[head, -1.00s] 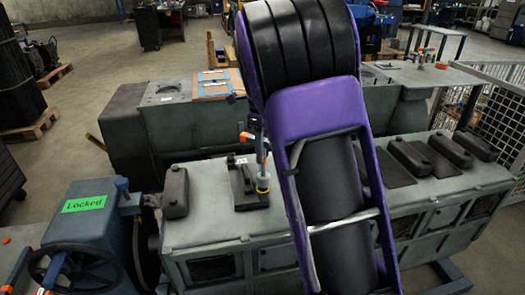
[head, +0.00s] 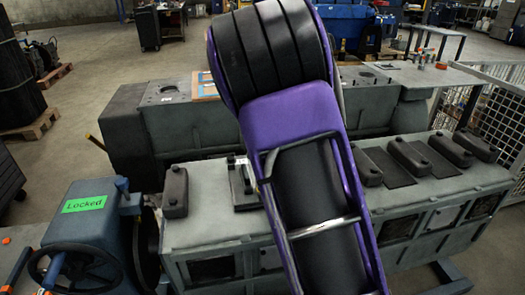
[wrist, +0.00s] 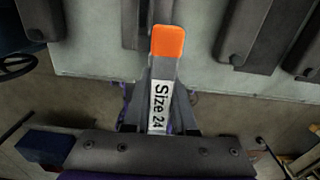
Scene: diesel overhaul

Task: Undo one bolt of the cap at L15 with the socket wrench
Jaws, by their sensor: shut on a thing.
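My gripper (wrist: 160,110) is shut on the socket wrench (wrist: 168,45), seen in the wrist view with an orange end and a white "Size 24" label. The socket end is out of sight. In the head view my purple and black arm hides the gripper and wrench. A dark cap (head: 238,180) with a small pale mark sits on a dark plate on the grey engine block (head: 205,225), partly behind my arm. I cannot read its mark, so I cannot tell whether it is L15. Its bolts are not clear.
Another dark cap (head: 175,190) stands at the block's left end, and several more stand to the right. A blue unit (head: 85,225) with a green "Locked" sign and a handwheel (head: 75,265) is at front left. A mesh fence (head: 500,110) stands at right.

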